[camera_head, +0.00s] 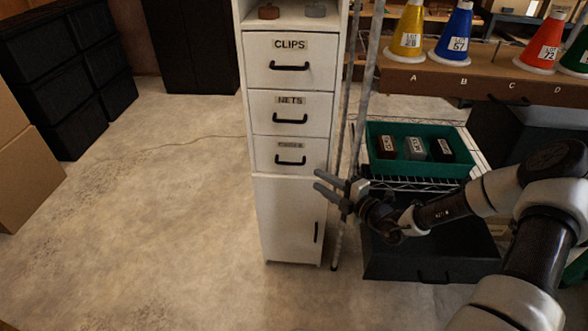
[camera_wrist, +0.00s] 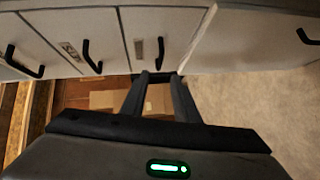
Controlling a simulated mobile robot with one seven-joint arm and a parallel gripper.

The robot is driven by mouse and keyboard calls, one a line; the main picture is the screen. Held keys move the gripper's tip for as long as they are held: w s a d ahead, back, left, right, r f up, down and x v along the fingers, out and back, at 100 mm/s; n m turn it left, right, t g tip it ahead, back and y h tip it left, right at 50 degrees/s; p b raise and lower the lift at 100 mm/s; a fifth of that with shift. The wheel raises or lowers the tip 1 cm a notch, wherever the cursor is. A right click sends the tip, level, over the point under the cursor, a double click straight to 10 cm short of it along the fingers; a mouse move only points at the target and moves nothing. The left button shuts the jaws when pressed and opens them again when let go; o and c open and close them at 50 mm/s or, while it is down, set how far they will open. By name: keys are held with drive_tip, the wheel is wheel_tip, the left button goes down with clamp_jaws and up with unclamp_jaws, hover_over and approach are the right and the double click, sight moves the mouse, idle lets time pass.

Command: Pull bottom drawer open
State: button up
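A tall white cabinet has three drawers, all shut. The bottom drawer (camera_head: 268,158) has a small label and a black bar handle (camera_head: 290,162). In the wrist view the drawer front (camera_wrist: 150,22) appears turned sideways, with its handle (camera_wrist: 161,52) just beyond my fingertips. My gripper (camera_head: 317,180) is open and empty, to the right of and slightly below that handle, pointing left. In the wrist view my gripper (camera_wrist: 160,76) shows its two fingers apart, with nothing between them; the exact gap to the handle is hard to tell.
Above are the NETS drawer (camera_head: 270,112) and CLIPS drawer (camera_head: 262,60). Below is a cupboard door (camera_head: 285,215) with a vertical handle. A wire rack (camera_head: 400,182) with a green tray (camera_head: 430,130) stands right of the cabinet. The floor (camera_head: 170,200) left and in front is clear.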

sight(292, 164)
drive_tip(key=b+x, duration=0.3)
drive_tip(key=x, duration=0.9)
drive_tip(key=shift+w+a, duration=0.3)
clamp_jaws()
